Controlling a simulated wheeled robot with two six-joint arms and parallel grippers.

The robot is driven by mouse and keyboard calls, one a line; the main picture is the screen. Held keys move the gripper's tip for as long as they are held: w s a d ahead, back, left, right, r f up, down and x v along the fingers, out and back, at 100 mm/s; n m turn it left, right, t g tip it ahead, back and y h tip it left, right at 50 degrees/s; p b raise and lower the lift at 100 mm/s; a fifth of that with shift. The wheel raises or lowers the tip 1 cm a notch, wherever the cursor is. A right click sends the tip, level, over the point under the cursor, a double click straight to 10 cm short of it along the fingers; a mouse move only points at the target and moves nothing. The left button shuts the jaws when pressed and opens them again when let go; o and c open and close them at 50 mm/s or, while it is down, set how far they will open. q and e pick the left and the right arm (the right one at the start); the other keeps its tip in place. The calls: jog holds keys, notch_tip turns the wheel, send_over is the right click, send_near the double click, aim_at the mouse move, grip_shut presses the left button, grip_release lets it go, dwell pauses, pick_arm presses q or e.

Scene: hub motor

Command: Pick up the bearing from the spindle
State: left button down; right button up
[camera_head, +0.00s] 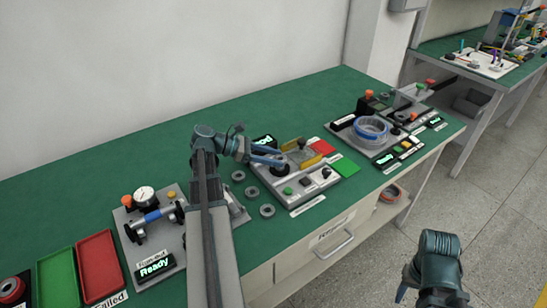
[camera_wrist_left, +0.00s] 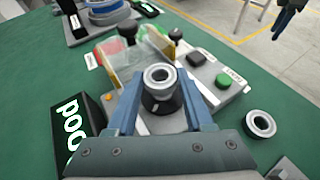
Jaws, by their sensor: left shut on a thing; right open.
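My left gripper (camera_head: 281,158) reaches over the grey press-like station in the middle of the green bench. In the left wrist view its two blue fingers (camera_wrist_left: 159,80) are shut on the bearing (camera_wrist_left: 158,73), a silver ring with a dark centre hole. A dark round part (camera_wrist_left: 160,103) shows just below the ring. I cannot tell whether the bearing is still seated on the spindle or clear of it; the spindle is mostly hidden. My right gripper (camera_head: 402,293) is open, low at the right over the floor, and only partly in view.
Loose bearings (camera_head: 267,210) lie on the bench left of the station (camera_head: 303,200); one (camera_wrist_left: 260,124) shows in the wrist view. A run-out gauge station (camera_head: 145,270) and green and red trays (camera_head: 99,262) stand left. A station with a blue-rimmed hub (camera_head: 370,129) stands right.

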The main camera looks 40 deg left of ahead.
notch_tip(320, 180, up, 8)
jog(key=p, duration=0.7)
